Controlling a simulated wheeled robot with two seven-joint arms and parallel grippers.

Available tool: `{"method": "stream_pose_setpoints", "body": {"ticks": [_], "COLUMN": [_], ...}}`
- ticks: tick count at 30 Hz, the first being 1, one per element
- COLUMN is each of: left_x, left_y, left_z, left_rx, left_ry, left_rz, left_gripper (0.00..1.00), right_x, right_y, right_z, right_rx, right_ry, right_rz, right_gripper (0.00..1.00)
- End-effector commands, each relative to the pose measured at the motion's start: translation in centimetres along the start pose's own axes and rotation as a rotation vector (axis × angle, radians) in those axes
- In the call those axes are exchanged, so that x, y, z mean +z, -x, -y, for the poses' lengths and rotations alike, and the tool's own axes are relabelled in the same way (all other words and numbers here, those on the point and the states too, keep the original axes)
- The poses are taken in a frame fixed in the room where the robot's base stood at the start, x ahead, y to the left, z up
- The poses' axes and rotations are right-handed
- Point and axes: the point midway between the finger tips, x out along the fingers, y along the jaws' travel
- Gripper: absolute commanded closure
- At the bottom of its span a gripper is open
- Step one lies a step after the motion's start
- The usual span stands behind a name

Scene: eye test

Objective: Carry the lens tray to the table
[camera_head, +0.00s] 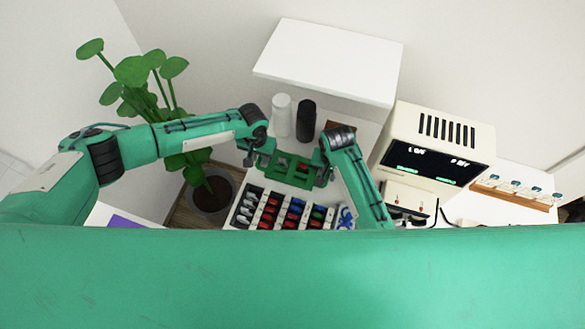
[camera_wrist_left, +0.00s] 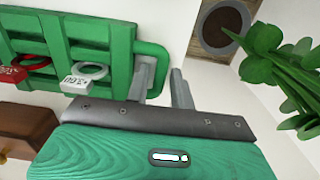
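The lens tray (camera_head: 291,178) is a green slotted tray with a loop handle at its end, between my two grippers on the white counter's left part. In the left wrist view the lens tray (camera_wrist_left: 92,32) holds a white-tagged ring and a red-tagged ring. My left gripper (camera_head: 252,158) is at its left end. I cannot tell whether the tray touches the counter. The destination table is not clearly identifiable.
A case of coloured lenses (camera_head: 285,212) lies just in front of the tray. White (camera_head: 281,115) and black (camera_head: 305,118) cylinders stand behind it, under a white shelf (camera_head: 330,60). A display instrument (camera_head: 435,145) stands right. A potted plant (camera_head: 208,192) stands on the floor left.

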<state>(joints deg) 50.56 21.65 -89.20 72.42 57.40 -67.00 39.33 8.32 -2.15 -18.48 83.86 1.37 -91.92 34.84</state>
Motion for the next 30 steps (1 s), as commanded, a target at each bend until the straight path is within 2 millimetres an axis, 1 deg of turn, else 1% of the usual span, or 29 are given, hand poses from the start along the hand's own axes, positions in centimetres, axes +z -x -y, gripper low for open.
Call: {"method": "stream_pose_setpoints", "body": {"ticks": [7,8,9,11,12,23,30], "left_x": [0.0,0.0,0.0,0.0,0.0,-0.1,-0.1], "left_y": [-0.1,-0.1,-0.1,-0.1,0.0,0.2,1.5], "left_z": [0.0,0.0,0.0,0.0,0.0,0.0,0.0], "left_rx": [0.001,0.001,0.001,0.001,0.001,0.001,0.001], "left_ry": [0.0,0.0,0.0,0.0,0.0,0.001,0.002], "left_rz": [0.0,0.0,0.0,0.0,0.0,-0.001,-0.002], "left_gripper": [0.76,0.78,0.86,0.98,1.0,1.0,1.0], "right_x": [0.0,0.0,0.0,0.0,0.0,0.0,0.0], "right_y": [-0.1,-0.1,-0.1,-0.1,-0.1,0.2,1.5], "right_z": [0.0,0.0,0.0,0.0,0.0,0.0,0.1], "right_rx": [0.0,0.0,0.0,0.0,0.0,-0.001,-0.001], "right_ry": [0.0,0.0,0.0,0.0,0.0,0.0,0.001], "right_rz": [0.0,0.0,0.0,0.0,0.0,0.0,0.0], "right_gripper": [0.77,0.79,0.87,0.99,1.0,1.0,1.0]}}
